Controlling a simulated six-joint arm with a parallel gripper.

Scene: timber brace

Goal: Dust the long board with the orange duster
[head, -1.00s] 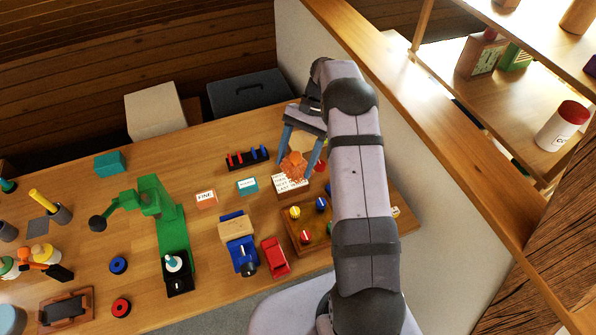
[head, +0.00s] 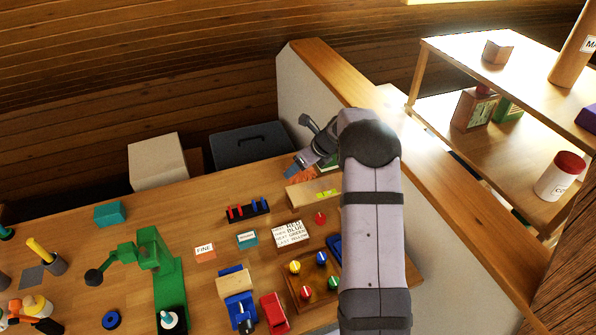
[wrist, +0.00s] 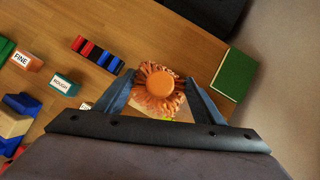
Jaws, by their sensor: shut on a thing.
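My gripper (wrist: 160,98) is shut on the orange duster (wrist: 160,88), with a finger on each side of its round handle. In the head view the duster's orange strands (head: 299,175) show below the gripper (head: 308,166) at the back right of the bench. A pale wooden board (head: 308,194), likely the long board, lies just in front of the duster, with yellow-green marks on it. My arm hides its right end. In the wrist view the duster's strands overlap the board (wrist: 182,114); I cannot tell whether they touch it.
A rack of red and blue pegs (head: 248,211) stands left of the board. A lettered sign block (head: 291,234) and a knob box (head: 318,276) lie in front. A partition wall (head: 335,75) borders the right side.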

